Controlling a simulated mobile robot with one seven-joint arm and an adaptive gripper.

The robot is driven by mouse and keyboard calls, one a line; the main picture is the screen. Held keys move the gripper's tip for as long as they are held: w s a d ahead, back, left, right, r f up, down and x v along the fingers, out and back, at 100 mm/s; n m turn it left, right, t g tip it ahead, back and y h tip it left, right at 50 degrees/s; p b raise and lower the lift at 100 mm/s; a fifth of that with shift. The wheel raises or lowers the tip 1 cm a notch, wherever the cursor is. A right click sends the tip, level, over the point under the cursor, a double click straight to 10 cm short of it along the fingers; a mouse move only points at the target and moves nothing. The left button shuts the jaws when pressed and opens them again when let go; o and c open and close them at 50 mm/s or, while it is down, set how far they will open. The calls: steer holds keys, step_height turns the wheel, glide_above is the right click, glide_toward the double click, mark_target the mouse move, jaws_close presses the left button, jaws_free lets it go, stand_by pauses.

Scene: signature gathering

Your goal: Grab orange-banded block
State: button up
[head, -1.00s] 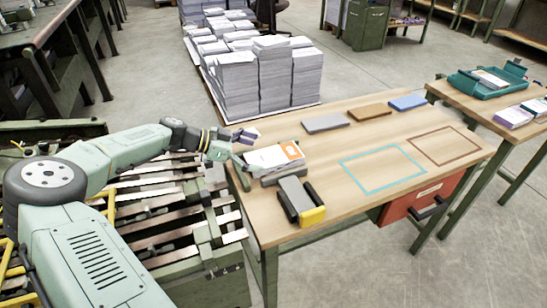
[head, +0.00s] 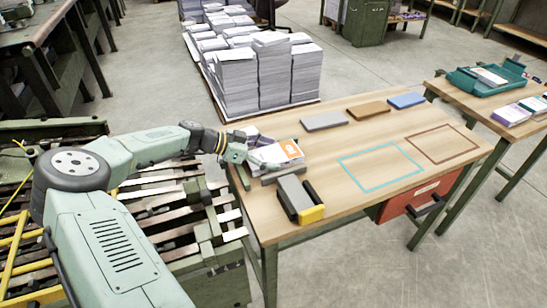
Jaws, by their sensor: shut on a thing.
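The orange-banded block (head: 290,149) is white with an orange patch at its right end. It lies at the near left part of the wooden table in the head view. My gripper (head: 268,163) is at its left end, shut on it, and covers part of that end. The fingertips are small here, and I cannot tell whether the block is clear of what lies under it. A purple block (head: 258,139) is just behind my gripper, partly hidden.
A grey bar lies in front of the orange-banded block. A grey, black and yellow holder (head: 300,199) stands nearer. Teal (head: 383,167) and brown (head: 443,144) outlines enclose bare tabletop.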

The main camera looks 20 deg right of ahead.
steer(key=c, duration=0.7)
steer(key=shift+r, duration=0.1)
